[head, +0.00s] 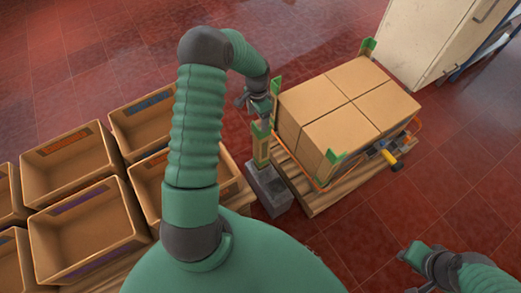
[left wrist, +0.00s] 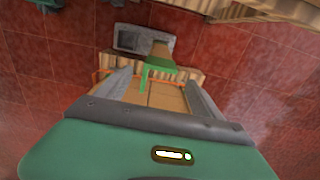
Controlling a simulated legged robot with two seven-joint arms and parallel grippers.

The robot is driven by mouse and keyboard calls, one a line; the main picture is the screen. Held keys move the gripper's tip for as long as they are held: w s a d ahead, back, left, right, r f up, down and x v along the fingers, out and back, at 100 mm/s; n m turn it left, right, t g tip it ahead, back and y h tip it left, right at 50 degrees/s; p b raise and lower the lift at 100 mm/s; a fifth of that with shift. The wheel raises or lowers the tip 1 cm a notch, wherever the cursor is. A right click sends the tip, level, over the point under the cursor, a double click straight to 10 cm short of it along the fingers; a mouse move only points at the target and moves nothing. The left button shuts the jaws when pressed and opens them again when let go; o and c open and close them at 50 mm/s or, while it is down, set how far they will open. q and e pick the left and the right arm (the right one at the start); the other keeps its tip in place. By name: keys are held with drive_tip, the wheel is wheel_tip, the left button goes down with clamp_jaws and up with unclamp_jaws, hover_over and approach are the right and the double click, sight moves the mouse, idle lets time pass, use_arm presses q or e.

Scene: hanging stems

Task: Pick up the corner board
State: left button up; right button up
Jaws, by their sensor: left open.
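The corner board (head: 261,150), tan with a green top, stands upright in a grey block-like holder (head: 271,193) beside the pallet. My left gripper (head: 259,106) is open just above the green top. In the left wrist view, the board (left wrist: 158,64) shows between and beyond the two grey fingers (left wrist: 157,88), with the grey holder (left wrist: 128,38) behind it. I cannot tell whether the fingers touch it. Other green-topped corner boards stand at the box stack's corners, such as the far one (head: 367,47) and the near one (head: 332,158). My right gripper (head: 416,253) is at the lower right, its jaws unclear.
Cardboard boxes (head: 345,105) stand on a wooden pallet (head: 326,202), with an orange strap and a yellow-and-black tool (head: 390,160) at the right side. Several open crates (head: 72,165) stand at left. A cream cabinet (head: 428,38) is at the back right. Red tiled floor is clear in front.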

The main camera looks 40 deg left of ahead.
use_arm(q)
drive_tip(key=f, duration=0.3)
drive_tip(key=f+b, duration=0.1)
drive_tip(key=f, duration=0.6)
drive_tip(key=shift+w+f+b, duration=0.15)
drive_tip(key=shift+w+b, duration=0.1)
drive_tip(key=shift+b, duration=0.15)
